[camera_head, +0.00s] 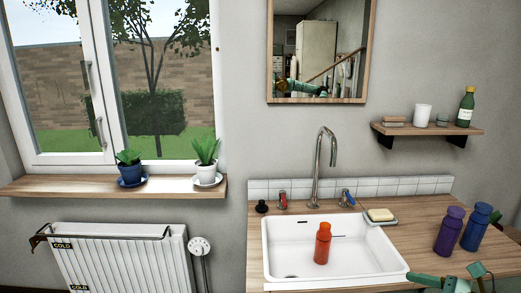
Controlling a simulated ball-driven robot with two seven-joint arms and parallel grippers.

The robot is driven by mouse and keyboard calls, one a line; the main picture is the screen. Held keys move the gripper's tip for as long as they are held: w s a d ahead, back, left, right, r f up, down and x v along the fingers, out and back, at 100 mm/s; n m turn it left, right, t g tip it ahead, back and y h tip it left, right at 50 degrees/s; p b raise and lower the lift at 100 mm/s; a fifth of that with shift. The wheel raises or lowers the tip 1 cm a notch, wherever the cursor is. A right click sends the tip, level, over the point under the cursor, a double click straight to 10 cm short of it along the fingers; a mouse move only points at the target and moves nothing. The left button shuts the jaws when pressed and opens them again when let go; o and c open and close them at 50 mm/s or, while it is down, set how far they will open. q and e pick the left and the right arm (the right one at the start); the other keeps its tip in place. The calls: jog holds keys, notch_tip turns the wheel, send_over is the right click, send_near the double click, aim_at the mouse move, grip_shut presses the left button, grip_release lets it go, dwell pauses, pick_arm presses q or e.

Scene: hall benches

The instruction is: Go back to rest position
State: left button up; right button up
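Part of my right arm's green end, with the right gripper (480,279), shows at the bottom right corner, in front of the wooden counter. It is cut off by the frame edge, and I cannot tell whether it is open or shut. No object is visibly held in it. My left gripper is not directly in view. An orange bottle (323,243) stands upright in the white sink (284,254). A purple bottle (449,230) and a blue bottle (475,227) stand on the counter (413,250), to the right of the sink.
A tap (318,168) rises behind the sink, and soap (381,215) lies on a dish at its right rear corner. A radiator (120,262) is at lower left, below a sill (60,187) with two potted plants. A shelf (425,130) and a mirror (318,99) hang on the wall.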

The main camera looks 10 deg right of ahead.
jog(key=d+f+m+h, duration=0.7)
jog(key=d+f+m, duration=0.5)
jog(key=d+m, duration=0.45)
jog(key=s+d+f+m+g+h+b, duration=0.1)
jog(key=s+d+f+m+g+h, duration=0.1)
jog(key=s+f+m, duration=0.6)
jog(key=s+d+f+m+g+h, duration=0.15)
jog(key=s+f+m, duration=0.35)
jog(key=f, duration=0.6)
jog(key=s+a+f+m+g, duration=0.35)
jog(key=s+a+f, duration=0.25)
jog(key=s+f, duration=0.3)
jog(key=s+a+f+m+g, duration=0.2)
jog(key=s+a+f+m, duration=0.3)
jog(key=s+a+f, duration=0.45)
pick_arm(q)
jog(key=shift+s+f+b, duration=0.25)
jog(key=shift+f+b, duration=0.45)
jog(key=shift+f, duration=0.45)
pick_arm(e)
jog(key=s+a+f+m+g+y, duration=0.1)
jog(key=s+a, duration=0.6)
jog(key=a, duration=0.2)
jog(key=s+a+f+m+g+y, duration=0.1)
jog(key=s+a+f, duration=0.1)
jog(key=s+a, duration=0.5)
jog(key=a, duration=0.3)
jog(key=shift+s+f+g, duration=0.15)
jog(key=shift+s+g, duration=0.1)
jog(key=shift+g, duration=0.05)
